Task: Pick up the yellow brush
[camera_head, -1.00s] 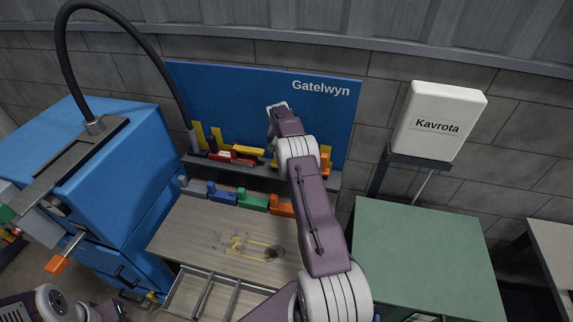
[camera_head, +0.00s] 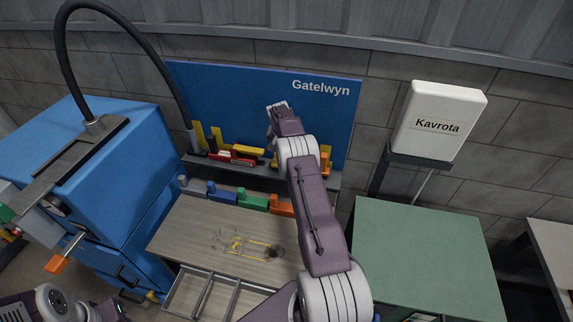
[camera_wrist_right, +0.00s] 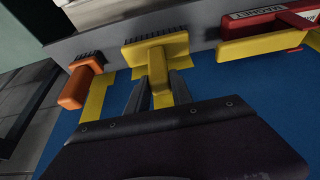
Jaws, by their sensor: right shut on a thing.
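In the head view my right arm reaches up to the board and hides most of the brush. Of my left arm only a link shows at the lower left; its gripper is out of view.
An orange brush (camera_wrist_right: 80,82) is close on one side, and a red tool (camera_wrist_right: 262,22) with a yellow one (camera_wrist_right: 265,45) on the other. The blue board (camera_head: 240,100) stands behind the shelf (camera_head: 250,177). A wooden bench (camera_head: 195,235) lies below; a green table (camera_head: 425,250) is at right.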

